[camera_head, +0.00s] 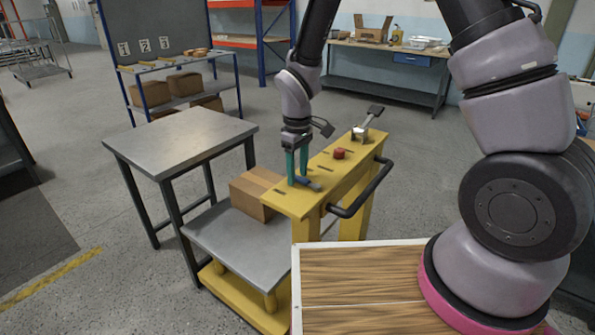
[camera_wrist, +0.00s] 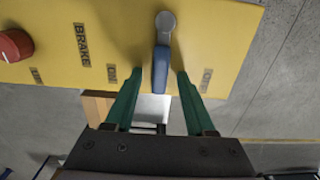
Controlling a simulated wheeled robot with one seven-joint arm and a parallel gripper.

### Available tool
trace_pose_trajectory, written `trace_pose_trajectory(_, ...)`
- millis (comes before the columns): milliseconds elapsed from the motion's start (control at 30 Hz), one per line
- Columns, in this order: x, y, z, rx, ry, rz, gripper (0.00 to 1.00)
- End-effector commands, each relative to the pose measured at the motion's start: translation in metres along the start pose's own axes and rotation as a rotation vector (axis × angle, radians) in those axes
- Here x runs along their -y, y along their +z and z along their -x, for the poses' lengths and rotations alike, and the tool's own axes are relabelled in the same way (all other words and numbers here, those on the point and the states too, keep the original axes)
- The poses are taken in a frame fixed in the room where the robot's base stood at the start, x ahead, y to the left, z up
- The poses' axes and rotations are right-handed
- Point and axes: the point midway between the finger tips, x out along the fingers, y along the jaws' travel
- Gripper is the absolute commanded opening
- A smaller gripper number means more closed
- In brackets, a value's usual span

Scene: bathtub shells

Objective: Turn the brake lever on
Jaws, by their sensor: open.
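The brake lever is a short blue handle (camera_wrist: 161,74) on a round grey pivot (camera_wrist: 166,24), set on a yellow panel (camera_wrist: 120,25). A BRAKE label (camera_wrist: 83,45) is to its left. Smaller labels sit on either side of the handle, hard to read; the handle points down the wrist picture between them. My gripper (camera_wrist: 160,73) has its green fingers open, one on each side of the handle, with a visible gap on both sides. In the head view my gripper (camera_head: 297,180) points down at the near end of the yellow cart top (camera_head: 330,172), and the blue handle (camera_head: 311,185) shows beside its fingertips.
A red button (camera_head: 339,153) and a black-tipped lever (camera_head: 374,112) are farther along the cart top. A black push bar (camera_head: 368,190) runs along its right side. A cardboard box (camera_head: 246,196) stands on the cart's grey deck (camera_head: 225,245). A metal table (camera_head: 180,140) is at left.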

Motion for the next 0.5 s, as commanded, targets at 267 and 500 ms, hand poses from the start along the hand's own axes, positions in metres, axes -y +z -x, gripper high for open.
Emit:
trace_pose_trajectory(267, 0.0, 0.0001, -0.0002, 0.0, 0.0, 0.0, 0.36)
trace_pose_trajectory(500, 0.0, 0.0001, -0.0001, 0.0, 0.0, 0.0, 0.0)
